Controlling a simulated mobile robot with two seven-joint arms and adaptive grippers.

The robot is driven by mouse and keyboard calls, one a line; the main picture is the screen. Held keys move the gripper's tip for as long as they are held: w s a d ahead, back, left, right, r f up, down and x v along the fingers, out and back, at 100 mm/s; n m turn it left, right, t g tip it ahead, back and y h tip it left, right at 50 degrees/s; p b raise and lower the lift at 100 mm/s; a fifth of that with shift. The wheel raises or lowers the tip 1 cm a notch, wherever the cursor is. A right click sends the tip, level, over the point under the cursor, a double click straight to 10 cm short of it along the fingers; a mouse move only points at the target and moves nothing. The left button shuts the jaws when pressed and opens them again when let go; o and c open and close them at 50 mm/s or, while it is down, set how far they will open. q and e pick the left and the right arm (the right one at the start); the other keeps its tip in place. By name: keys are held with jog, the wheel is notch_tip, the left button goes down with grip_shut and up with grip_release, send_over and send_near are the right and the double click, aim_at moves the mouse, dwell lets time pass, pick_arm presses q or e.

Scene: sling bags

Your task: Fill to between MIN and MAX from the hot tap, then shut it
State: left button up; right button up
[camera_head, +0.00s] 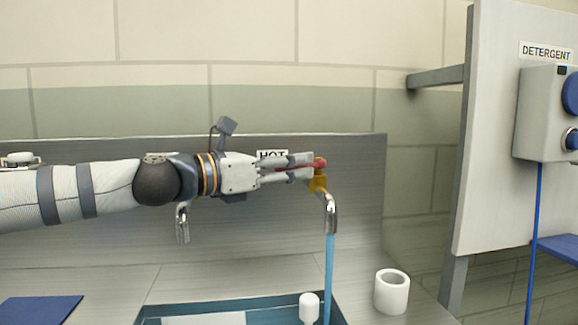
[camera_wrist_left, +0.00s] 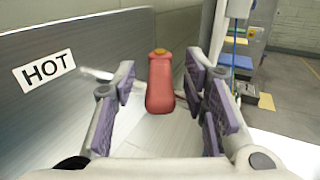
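The hot tap (camera_head: 330,212) is below and right of the HOT label (camera_head: 272,155). Its red lever handle (camera_head: 318,163) sits on a brass-coloured valve. A blue stream of water (camera_head: 329,275) runs from the spout down to the blue-rimmed basin (camera_head: 340,318), cut off by the bottom edge. No MIN or MAX marks are visible. My left gripper (camera_head: 303,167) is at the handle. In the left wrist view the red handle (camera_wrist_left: 160,85) stands between the two open fingers, with a gap on each side. My right gripper is not in view.
A second spout (camera_head: 183,222) hangs left, below my left arm. A white roll (camera_head: 392,291) stands right of the basin, and a white rounded object (camera_head: 309,306) is beside the stream. A detergent dispenser (camera_head: 545,115) hangs on the right panel. A blue mat (camera_head: 40,310) lies front left.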

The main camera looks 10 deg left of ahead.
pick_arm(q)
grip_shut()
jog(key=shift+w+a+f+m+g+h, duration=0.2)
jog(key=shift+w+f+m+g+h, duration=0.1)
jog(key=shift+h, duration=0.1)
jog(key=shift+w+a+r+m+g+h, duration=0.15)
jog(key=shift+m+g+h, duration=0.35)
jog(key=shift+g, duration=0.1)
jog(key=shift+w+a+r+m+g+h, duration=0.1)
jog(key=shift+a+m+g+h, duration=0.05)
jog(key=shift+m+g+h, duration=0.4)
grip_release()
jog(key=shift+r, duration=0.15)
notch_tip(320, 180, up, 10)
